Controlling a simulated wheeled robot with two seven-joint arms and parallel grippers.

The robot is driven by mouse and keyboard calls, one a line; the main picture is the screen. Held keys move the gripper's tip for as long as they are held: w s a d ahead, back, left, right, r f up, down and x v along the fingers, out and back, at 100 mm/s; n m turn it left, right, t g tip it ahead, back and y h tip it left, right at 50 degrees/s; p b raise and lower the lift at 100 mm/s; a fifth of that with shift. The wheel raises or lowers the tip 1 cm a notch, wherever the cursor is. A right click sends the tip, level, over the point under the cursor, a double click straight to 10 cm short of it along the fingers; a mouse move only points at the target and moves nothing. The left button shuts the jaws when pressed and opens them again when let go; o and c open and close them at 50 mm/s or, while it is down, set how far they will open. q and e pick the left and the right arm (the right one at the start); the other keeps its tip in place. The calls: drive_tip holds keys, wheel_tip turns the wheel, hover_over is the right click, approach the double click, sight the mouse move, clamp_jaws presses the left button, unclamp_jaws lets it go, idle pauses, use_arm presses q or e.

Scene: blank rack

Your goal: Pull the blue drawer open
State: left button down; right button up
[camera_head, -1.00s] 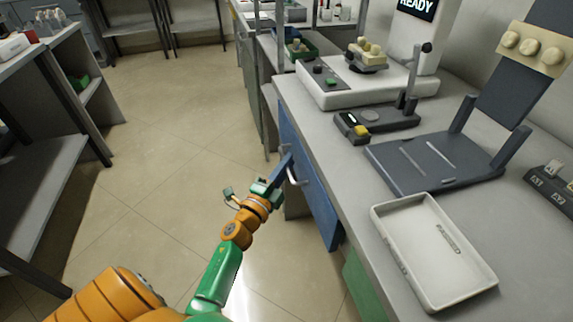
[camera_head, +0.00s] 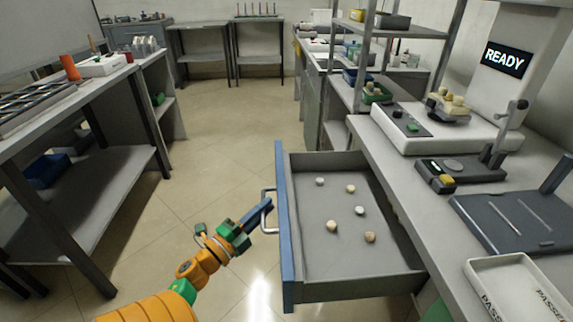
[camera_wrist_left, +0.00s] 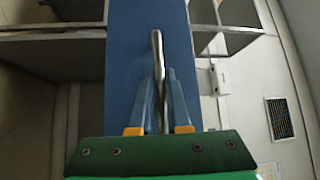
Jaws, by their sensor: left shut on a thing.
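The blue drawer (camera_head: 283,230) stands pulled out from under the grey bench. Its front is blue and its inside is grey. Several small pale and tan round pieces (camera_head: 350,189) lie on its floor. A metal bar handle (camera_head: 268,208) is on the blue front. My left gripper (camera_head: 262,211) reaches in from the left and is shut on the handle. In the left wrist view the two blue-grey fingers (camera_wrist_left: 161,95) lie on either side of the handle bar (camera_wrist_left: 157,60), against the blue front. My right gripper is not in view.
The bench top at right holds a white machine with a READY screen (camera_head: 505,60), a dark stand (camera_head: 460,172) and a white tray (camera_head: 518,290). A grey shelf table (camera_head: 85,185) stands at left. The floor (camera_head: 215,150) between is clear.

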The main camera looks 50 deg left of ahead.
use_arm(q)
drive_tip(key=shift+s+a, duration=0.9)
drive_tip(key=shift+s, duration=0.2)
drive_tip(key=c, duration=0.9)
unclamp_jaws()
drive_tip(key=s, duration=0.4)
drive_tip(key=s+f, duration=0.1)
drive_tip(key=s, duration=0.2)
drive_tip(key=shift+d+b, duration=0.3)
